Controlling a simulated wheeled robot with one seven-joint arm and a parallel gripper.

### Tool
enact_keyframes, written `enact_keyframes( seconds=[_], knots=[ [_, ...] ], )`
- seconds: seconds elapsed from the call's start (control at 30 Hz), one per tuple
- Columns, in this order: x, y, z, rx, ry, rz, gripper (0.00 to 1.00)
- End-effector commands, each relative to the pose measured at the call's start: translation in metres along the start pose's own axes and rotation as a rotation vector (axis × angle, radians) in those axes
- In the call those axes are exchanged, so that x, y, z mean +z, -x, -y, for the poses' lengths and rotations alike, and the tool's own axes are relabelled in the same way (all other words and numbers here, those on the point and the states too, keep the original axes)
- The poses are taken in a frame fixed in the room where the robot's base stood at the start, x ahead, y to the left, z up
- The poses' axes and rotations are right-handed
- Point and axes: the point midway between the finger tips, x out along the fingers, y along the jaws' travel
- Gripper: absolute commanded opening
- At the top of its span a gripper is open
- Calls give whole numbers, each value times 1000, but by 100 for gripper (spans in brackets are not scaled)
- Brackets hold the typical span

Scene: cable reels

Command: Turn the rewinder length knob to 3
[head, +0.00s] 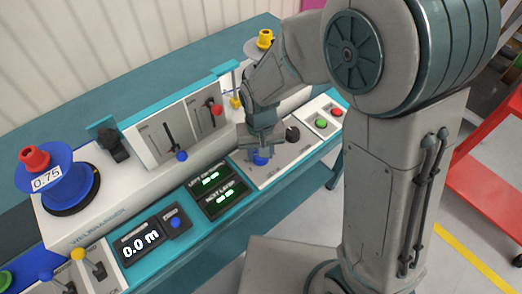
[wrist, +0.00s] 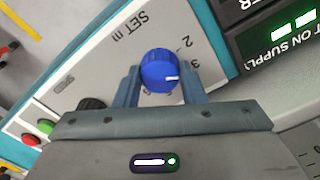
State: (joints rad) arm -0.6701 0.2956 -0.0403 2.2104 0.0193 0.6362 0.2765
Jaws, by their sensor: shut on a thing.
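The blue length knob (wrist: 160,70) sits on a pale panel marked "SET m" in the wrist view. Its white pointer line is toward the right, aimed a little below the printed 3 (wrist: 194,63); the 2 is above that. Part of the scale beyond is hidden by my gripper. My gripper (wrist: 160,78) has one finger on each side of the knob and is shut on it. In the head view, the blue knob (head: 261,160) shows just below my gripper (head: 262,149), on the rewinder's front panel.
A black knob (head: 292,134), a green button (head: 320,123) and a red button (head: 336,112) are right of the blue knob. Green-lit displays (head: 222,197) and a "0.0 m" display (head: 141,243) are left. Upright lever panels (head: 175,135) stand behind.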

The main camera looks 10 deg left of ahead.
Motion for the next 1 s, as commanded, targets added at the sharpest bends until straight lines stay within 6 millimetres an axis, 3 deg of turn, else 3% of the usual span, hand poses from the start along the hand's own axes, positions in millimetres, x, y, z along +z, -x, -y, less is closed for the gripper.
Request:
enact_keyframes(
  seconds=[0.17, 0.2, 0.27, 0.53, 0.67, 1.0],
  knots=[
    [0, 1, 1, -1, 1, -2, 14],
    [0, 1, 1, -1, 1, -2, 48],
    [0, 1, 1, -1, 1, -2, 59],
    [0, 1, 0, -1, 0, -1, 59],
    [-1, 10, 0, -2, 0, -4, 59],
    [-1, 83, 0, -2, 1, -7, 59]
  ],
)
